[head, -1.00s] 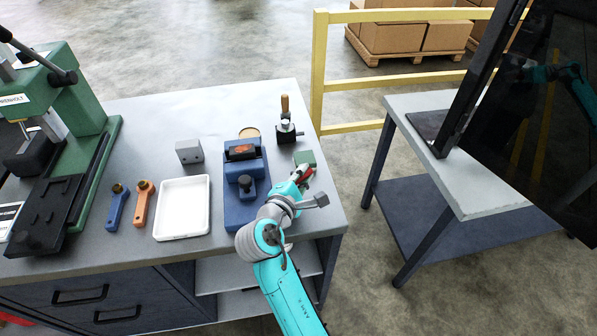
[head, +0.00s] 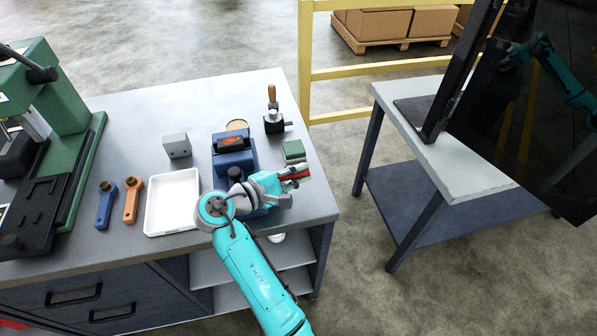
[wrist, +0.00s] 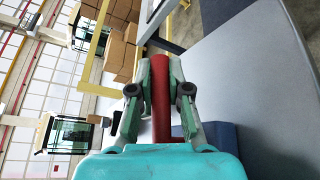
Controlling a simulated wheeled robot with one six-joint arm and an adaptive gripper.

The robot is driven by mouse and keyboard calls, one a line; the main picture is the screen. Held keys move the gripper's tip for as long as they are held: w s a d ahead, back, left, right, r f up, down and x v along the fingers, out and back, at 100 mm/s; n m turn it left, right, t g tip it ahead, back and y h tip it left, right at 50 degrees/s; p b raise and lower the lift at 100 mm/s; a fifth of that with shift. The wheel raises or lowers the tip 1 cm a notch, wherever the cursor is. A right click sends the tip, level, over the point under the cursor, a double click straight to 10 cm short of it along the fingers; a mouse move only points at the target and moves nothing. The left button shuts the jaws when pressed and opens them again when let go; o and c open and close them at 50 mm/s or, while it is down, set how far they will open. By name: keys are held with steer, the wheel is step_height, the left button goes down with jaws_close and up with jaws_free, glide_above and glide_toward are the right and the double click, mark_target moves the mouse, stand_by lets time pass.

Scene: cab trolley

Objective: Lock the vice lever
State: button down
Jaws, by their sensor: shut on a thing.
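The blue vice (head: 222,160) stands near the right end of the bench, with a dark top part and an orange-red patch (head: 231,141) on it. My gripper (head: 291,176) is to the right of the vice, pointing right. It is shut on a red bar-shaped handle, the lever (head: 297,171). In the wrist view the red lever (wrist: 160,85) runs between both fingers, and a blue part (wrist: 221,137) of the vice shows beside it. My arm hides the front of the vice and where the lever joins it.
A green block (head: 293,151) lies just behind my gripper. A small dark fixture with a wooden handle (head: 272,95) stands behind it. A white tray (head: 172,228), orange wrench (head: 131,202) and blue wrench (head: 106,206) lie left. A yellow rail (head: 385,67) is beyond.

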stand_by(0.3)
steer(key=c, duration=1.1)
jaws_free()
steer(key=v, duration=1.2)
